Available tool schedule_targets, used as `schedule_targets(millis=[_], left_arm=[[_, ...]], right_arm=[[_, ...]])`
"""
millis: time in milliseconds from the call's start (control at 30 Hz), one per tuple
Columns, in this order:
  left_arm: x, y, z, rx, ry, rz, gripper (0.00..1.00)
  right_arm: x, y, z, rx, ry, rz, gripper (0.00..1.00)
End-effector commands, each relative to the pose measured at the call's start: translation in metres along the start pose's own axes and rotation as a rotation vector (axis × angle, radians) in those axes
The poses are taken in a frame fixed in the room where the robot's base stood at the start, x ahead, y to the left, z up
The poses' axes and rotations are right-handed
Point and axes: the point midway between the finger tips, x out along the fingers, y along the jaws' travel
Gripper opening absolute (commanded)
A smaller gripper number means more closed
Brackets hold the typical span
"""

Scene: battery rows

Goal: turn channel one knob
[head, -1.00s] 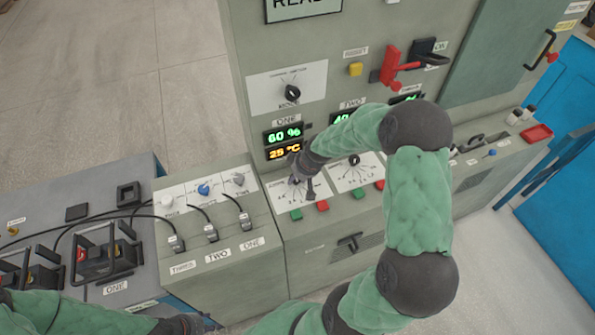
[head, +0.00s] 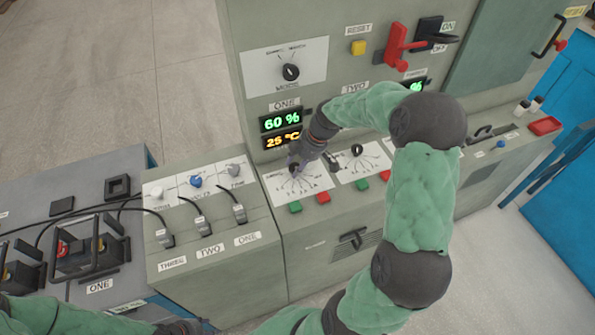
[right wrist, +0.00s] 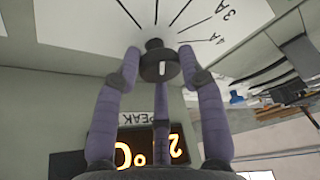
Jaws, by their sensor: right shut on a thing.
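The channel one knob (right wrist: 158,64) is a dark round knob with a pale mark, on a white dial plate (head: 287,187) under the ONE displays reading 60 % and 25 °C. My right gripper (head: 296,166) is at that knob. In the right wrist view the purple fingers of the right gripper (right wrist: 160,72) are closed around the knob, one on each side and a third behind. In the head view the gripper largely hides the knob. My left gripper (head: 180,326) shows only partly at the bottom edge, and its fingers are unclear.
The channel two knob (head: 357,150) stands to the right. Green (head: 295,207) and red (head: 323,198) buttons line the front edge below the dials. A mode knob (head: 291,72) is above the displays. Cable plugs (head: 239,213) stand on the left console.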

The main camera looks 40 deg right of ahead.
Motion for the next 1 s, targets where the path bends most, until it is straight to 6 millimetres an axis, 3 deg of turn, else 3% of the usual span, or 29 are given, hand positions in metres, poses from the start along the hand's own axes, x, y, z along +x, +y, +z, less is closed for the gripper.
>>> schedule_targets(millis=[500,1000], left_arm=[[0.0119,-0.0043,-0.0008,0.000,0.001,0.000,0.40],[0.0126,-0.0045,-0.0007,0.000,0.001,0.000,0.40]], right_arm=[[-0.0028,0.0051,-0.0049,-0.341,0.005,-0.130,0.08],[-0.0033,0.0047,-0.0052,-0.420,0.005,-0.164,0.08]])
